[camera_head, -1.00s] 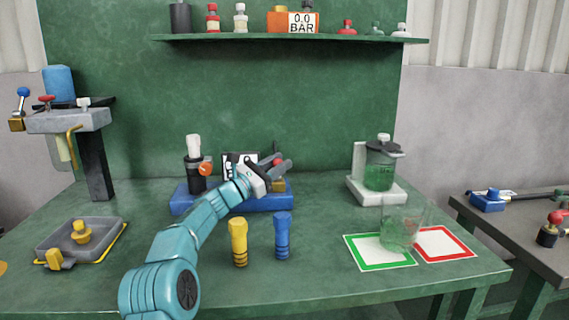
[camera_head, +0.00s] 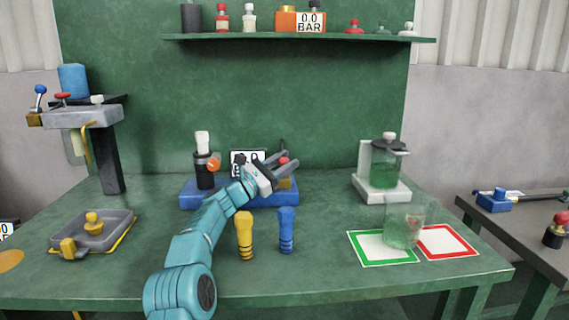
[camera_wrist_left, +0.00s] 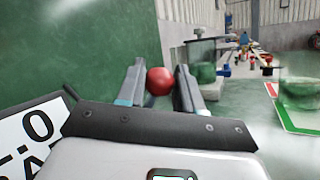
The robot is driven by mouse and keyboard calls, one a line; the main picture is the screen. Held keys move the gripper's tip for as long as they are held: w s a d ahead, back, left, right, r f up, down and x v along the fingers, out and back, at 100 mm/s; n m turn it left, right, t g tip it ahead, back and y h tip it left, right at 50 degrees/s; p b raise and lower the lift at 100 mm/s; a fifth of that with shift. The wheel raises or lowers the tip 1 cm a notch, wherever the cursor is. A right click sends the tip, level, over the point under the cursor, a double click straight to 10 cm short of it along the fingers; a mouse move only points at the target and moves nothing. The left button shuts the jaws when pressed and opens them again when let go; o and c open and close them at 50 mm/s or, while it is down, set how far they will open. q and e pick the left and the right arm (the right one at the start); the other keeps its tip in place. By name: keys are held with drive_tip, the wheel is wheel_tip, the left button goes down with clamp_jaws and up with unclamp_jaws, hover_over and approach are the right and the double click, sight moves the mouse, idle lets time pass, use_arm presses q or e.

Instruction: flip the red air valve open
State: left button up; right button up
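A small red ball knob (camera_head: 283,160) sits above a brass-coloured block (camera_head: 285,182) at the right end of a blue base (camera_head: 230,198). My left gripper (camera_head: 292,161) is at this knob, fingers apart. In the left wrist view, the red knob (camera_wrist_left: 160,81) shows between the two fingers of the left gripper (camera_wrist_left: 159,82). I cannot tell whether either finger touches it. A display (camera_head: 246,156) behind the gripper is partly hidden by it. The right gripper is out of view.
A black cylinder with a white top (camera_head: 204,165) stands on the base's left. Yellow (camera_head: 244,235) and blue (camera_head: 286,230) handles stand in front. A glass (camera_head: 404,222) stands near green and red-framed mats. A grey tray (camera_head: 95,238) lies left.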

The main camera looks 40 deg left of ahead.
use_arm(q)
drive_tip(key=shift+o, duration=1.1)
drive_tip(key=shift+f, duration=0.1)
drive_tip(key=shift+s, duration=0.2)
drive_tip(key=r+v, duration=0.2)
drive_tip(key=v, duration=0.6)
drive_tip(key=s+r+v, duration=0.1)
drive_tip(key=v, duration=0.7)
drive_tip(key=shift+r+b, duration=0.35)
drive_tip(key=shift+b, duration=0.1)
drive_tip(key=shift+s+a, duration=0.1)
drive_tip(key=shift+a, duration=0.05)
